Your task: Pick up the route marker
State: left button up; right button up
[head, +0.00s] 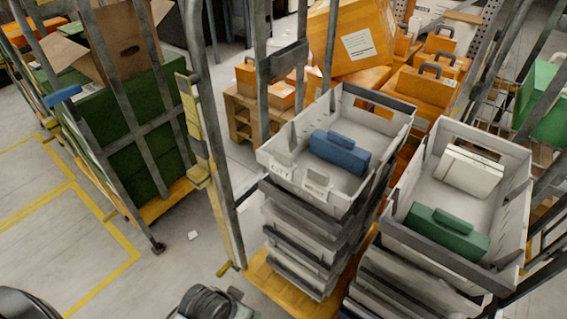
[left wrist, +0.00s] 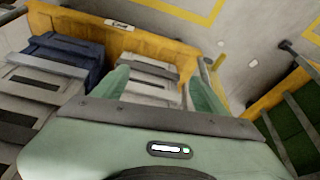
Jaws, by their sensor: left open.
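I cannot tell which thing is the route marker. A blue block (head: 339,153) with a raised handle lies in a white tote (head: 293,130) whose front carries small lettered cards (head: 316,184). A second white tote (head: 411,172) holds a white block (head: 470,171) and a green block (head: 447,233). My left gripper (left wrist: 162,82) is open in the left wrist view, its two pale green fingers apart with nothing seen between them. Pale slatted containers (left wrist: 145,82) show beyond the fingers. My right gripper is not in view.
Both totes top stacks of similar totes between grey rack posts (head: 216,130). Orange cases (head: 425,84) and a large orange box (head: 350,38) stand behind. A green-sided cage cart (head: 120,140) is at left. A small white scrap (head: 193,235) lies on open floor.

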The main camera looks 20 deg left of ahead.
aim_at(278, 156)
pick_arm(q)
jog(key=w+r+t+h, duration=0.2)
jog(key=w+r+t, duration=0.2)
jog(key=w+r, duration=0.4)
jog(key=w+r+m+t+h, duration=0.1)
jog(key=w+r+t, duration=0.3)
jog(key=w+r, duration=0.4)
jog(key=w+r+t+h, duration=0.2)
jog(key=w+r+t, duration=0.3)
jog(key=w+r, duration=0.3)
notch_tip(278, 156, up, 4)
jog(key=shift+d+r+m+h, duration=0.1)
jog(key=shift+r+m+h, duration=0.1)
jog(key=shift+m+h, duration=0.15)
jog(key=p+x, duration=0.1)
jog(key=x, duration=0.6)
jog(key=shift+d, duration=0.5)
jog(key=c, duration=1.4)
